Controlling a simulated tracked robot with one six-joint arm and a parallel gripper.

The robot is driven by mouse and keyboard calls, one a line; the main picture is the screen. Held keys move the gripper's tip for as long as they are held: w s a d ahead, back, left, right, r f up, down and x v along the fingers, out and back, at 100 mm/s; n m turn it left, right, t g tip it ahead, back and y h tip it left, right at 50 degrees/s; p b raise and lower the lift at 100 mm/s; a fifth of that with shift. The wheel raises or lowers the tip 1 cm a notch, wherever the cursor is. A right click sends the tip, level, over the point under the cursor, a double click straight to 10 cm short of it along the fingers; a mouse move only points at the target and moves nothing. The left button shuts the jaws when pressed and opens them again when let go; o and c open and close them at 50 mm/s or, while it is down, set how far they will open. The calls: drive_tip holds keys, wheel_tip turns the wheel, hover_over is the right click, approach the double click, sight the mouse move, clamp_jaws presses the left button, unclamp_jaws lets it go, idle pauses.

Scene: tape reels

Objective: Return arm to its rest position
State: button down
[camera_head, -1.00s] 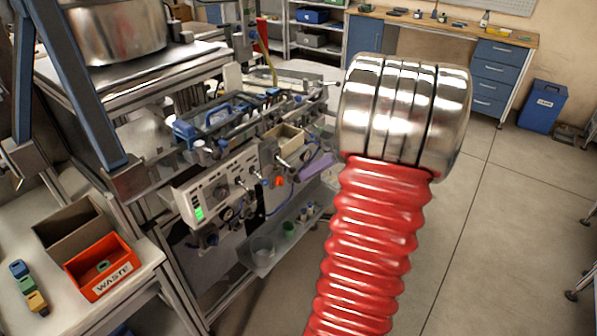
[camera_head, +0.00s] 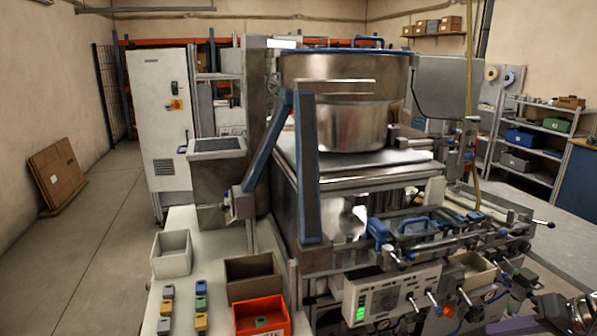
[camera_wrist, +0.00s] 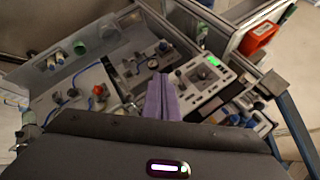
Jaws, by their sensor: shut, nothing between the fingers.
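The dark housing of my gripper (camera_wrist: 165,140), with a small lit strip, fills the bottom of the wrist view.
The machine's control panel (camera_head: 385,298) with a green light stands at the front. A red waste bin (camera_head: 262,318), a brown bin (camera_head: 253,277) and a white bin (camera_head: 171,255) sit on the white table. A large steel drum (camera_head: 345,100) is behind. The floor at left (camera_head: 90,240) is clear.

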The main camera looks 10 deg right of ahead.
drive_tip(key=s+a+f+m+g+h, duration=0.25)
drive_tip(key=a+m+g, duration=0.2)
drive_tip(key=a, duration=0.65)
drive_tip(key=a+r+n, duration=0.3)
drive_tip(key=a, duration=0.6)
drive_tip(key=a+r+n+t+h, duration=0.1)
drive_tip(key=a+r+n, duration=0.2)
drive_tip(key=a, duration=0.7)
drive_tip(key=s+a+r+n+t+h, duration=0.1)
drive_tip(key=a+r+n, duration=0.2)
drive_tip(key=a, duration=0.6)
drive_tip(key=shift+a+r+n, duration=0.2)
drive_tip(key=shift+n, duration=0.15)
drive_tip(key=shift+t+h, duration=0.25)
